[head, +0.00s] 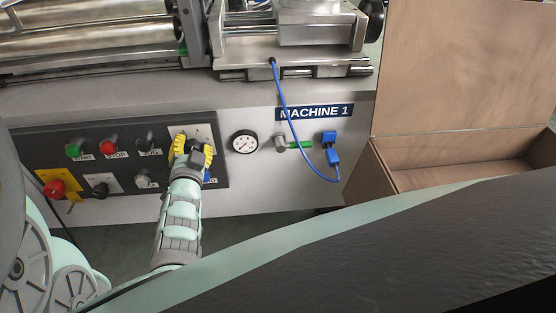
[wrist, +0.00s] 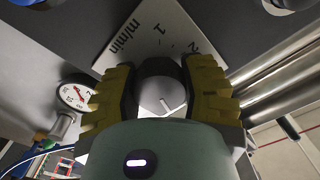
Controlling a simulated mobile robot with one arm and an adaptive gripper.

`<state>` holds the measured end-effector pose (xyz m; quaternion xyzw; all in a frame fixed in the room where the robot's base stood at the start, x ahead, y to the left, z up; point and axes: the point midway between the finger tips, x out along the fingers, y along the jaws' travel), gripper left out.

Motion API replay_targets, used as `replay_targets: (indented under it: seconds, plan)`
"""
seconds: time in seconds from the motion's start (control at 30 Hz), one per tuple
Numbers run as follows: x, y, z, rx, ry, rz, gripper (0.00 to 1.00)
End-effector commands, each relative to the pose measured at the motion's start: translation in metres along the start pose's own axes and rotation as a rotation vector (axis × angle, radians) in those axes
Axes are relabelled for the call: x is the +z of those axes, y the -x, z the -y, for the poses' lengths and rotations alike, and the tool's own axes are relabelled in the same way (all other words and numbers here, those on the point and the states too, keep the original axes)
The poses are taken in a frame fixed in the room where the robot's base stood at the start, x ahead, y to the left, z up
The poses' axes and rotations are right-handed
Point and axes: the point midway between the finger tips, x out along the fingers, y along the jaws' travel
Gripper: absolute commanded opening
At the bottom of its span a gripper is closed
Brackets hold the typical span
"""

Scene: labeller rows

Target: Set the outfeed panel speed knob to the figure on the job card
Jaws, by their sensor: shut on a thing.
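My gripper (head: 192,154) is at the upper right of a dark control panel on Machine 1. In the wrist view its yellow ridged fingers (wrist: 160,82) are shut on a dark round speed knob with a grey face (wrist: 153,98). A short white mark shows on the knob face, towards the lower right of its middle. Behind the knob is a light scale plate (wrist: 145,35) lettered "m/min", with figures 1 and 2 visible. The rest of the scale is hidden by the fingers and knob. In the head view the gripper hides most of the knob. I see no job card.
The panel also has a green START button (head: 73,150), a red STOP button (head: 109,147) and a red knob on yellow (head: 55,188). A gauge (head: 243,143) and a blue hose (head: 294,118) are to the right. An open cardboard box (head: 460,162) stands farther right.

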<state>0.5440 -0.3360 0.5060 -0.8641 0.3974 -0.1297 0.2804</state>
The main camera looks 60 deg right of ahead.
Motion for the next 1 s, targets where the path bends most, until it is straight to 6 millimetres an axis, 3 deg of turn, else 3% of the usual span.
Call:
replay_targets:
  seconds: [0.3,0.77,0.8,1.0]
  plan:
    - [-0.0002,0.0000,-0.0018,0.004,-0.095,0.000,0.08]
    - [-0.0004,0.0001,-0.0022,0.005,-0.106,0.000,0.08]
    - [-0.0003,0.0001,-0.0022,0.005,-0.106,0.000,0.48]
    - [-0.0005,0.0001,-0.0020,0.005,-0.105,0.000,0.69]
